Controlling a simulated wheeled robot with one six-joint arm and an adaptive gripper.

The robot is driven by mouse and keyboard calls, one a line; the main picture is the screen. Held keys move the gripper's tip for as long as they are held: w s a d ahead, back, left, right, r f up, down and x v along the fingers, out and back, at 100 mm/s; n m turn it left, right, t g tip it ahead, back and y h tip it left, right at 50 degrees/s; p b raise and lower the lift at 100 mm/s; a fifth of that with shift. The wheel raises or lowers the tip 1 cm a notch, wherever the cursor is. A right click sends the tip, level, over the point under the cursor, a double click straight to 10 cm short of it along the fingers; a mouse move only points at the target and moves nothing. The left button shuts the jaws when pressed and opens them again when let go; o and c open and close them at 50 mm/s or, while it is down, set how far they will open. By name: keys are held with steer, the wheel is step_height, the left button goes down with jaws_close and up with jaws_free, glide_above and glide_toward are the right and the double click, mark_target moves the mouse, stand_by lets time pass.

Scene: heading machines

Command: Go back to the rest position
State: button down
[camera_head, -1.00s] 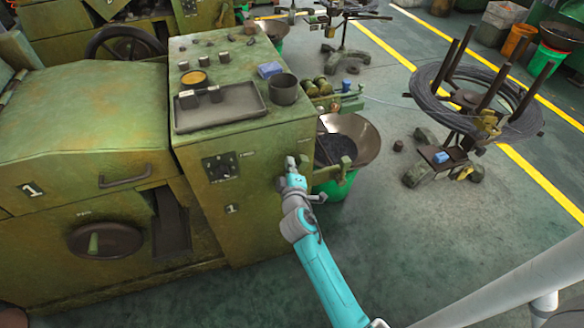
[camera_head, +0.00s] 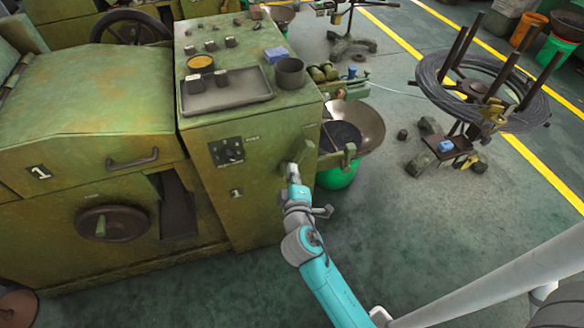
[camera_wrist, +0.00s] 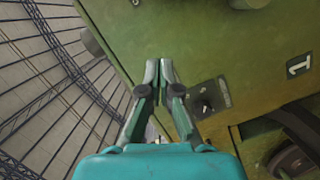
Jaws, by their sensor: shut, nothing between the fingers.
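My gripper (camera_wrist: 160,66) is shut and empty in the wrist view, its two fingertips together. The green face of machine 1 lies beyond it, with a dark rotary switch (camera_wrist: 206,104) to the right of the fingers. In the head view my gripper (camera_head: 293,168) shows small at the end of my teal arm, near the right edge of the machine's front face. The machine (camera_head: 265,200) carries the same rotary switch (camera_head: 228,151) left of my gripper. Whether the fingertips touch the machine cannot be told.
A wide metal bowl (camera_head: 370,125) over a green bucket (camera_head: 340,174) stands just right of the machine. A wire coil on a stand (camera_head: 535,110) is further right. A tray (camera_head: 228,92) and a dark cup (camera_head: 290,72) sit on the machine top.

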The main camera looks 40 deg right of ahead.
stand_by(0.4)
steer(key=s+a+f+y, duration=0.2)
steer(key=s+a, duration=0.1)
steer(key=s, duration=0.4)
steer(key=s+a+f+m+y, duration=0.1)
steer(key=s+a+f+y, duration=0.15)
steer(key=s, duration=0.35)
steer(key=s+a+f+y, duration=0.2)
steer(key=s+a+f, duration=0.1)
steer(key=s, duration=0.4)
steer(key=s+a+r+m+y, duration=0.1)
steer(key=s+a+r+m, duration=0.1)
steer(key=s+r, duration=0.3)
steer(key=s+a+r+m+y, duration=0.1)
steer(key=s+r+m, duration=0.3)
steer(key=s, duration=0.9)
steer(key=shift+s+a+r, duration=0.15)
steer(key=shift+a+r, duration=0.25)
